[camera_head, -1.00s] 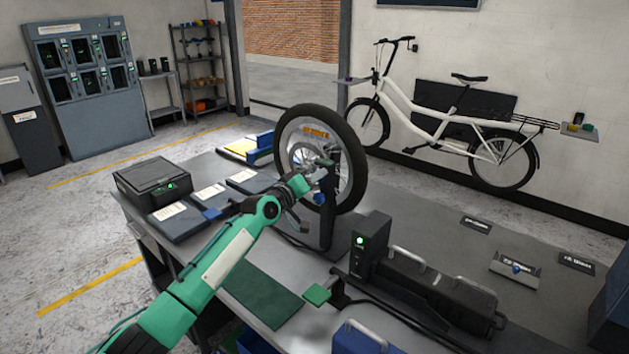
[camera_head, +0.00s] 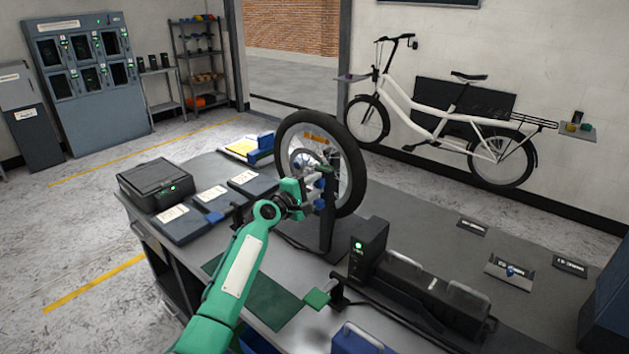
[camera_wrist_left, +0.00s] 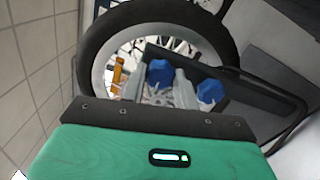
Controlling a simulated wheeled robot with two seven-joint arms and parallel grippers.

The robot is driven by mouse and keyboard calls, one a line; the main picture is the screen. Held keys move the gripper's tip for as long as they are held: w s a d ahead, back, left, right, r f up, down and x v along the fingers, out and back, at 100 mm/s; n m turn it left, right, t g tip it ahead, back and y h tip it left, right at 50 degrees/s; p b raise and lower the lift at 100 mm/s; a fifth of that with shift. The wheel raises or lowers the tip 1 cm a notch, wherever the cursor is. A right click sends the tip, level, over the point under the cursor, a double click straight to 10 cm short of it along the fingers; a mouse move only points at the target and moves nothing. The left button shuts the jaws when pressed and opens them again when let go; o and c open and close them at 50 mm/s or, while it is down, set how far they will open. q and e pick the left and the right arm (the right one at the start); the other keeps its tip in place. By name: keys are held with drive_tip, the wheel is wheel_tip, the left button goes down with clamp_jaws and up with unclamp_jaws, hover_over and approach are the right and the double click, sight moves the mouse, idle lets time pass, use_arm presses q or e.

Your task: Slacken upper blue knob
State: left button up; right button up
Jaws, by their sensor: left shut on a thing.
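A wheel with a black tyre (camera_head: 351,150) stands upright in a dark stand (camera_head: 327,232) on the bench. Two blue knobs sit one above the other on the stand's near side. The upper blue knob (camera_head: 320,183) is at my left gripper (camera_head: 314,190), and the lower blue knob (camera_head: 319,204) is just below it. In the left wrist view the upper knob (camera_wrist_left: 159,72) shows between the grey fingers (camera_wrist_left: 168,90), which are shut on it. The lower knob (camera_wrist_left: 210,92) is to the right, outside the fingers. My right gripper is not in view.
A black case (camera_head: 155,184) and dark labelled trays (camera_head: 215,200) lie left of the wheel. A dark unit with a green light (camera_head: 368,250) and a long black housing (camera_head: 430,290) stand to the right. A green mat (camera_head: 262,300) lies under my left arm.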

use_arm(q)
drive_tip(key=n+p, duration=0.3)
drive_tip(key=n, duration=0.1)
drive_tip(key=shift+r+n, duration=0.1)
drive_tip(key=shift+n, duration=0.2)
drive_tip(key=shift+n+p, duration=1.05)
drive_tip(key=shift+n, duration=0.65)
drive_tip(key=shift+f, duration=0.25)
drive_tip(key=o, duration=1)
drive_tip(key=shift+s+a, duration=0.1)
drive_tip(key=b+v, duration=0.2)
drive_tip(key=v, duration=1.1)
drive_tip(key=shift+s+a, duration=0.2)
drive_tip(key=shift+s, duration=0.05)
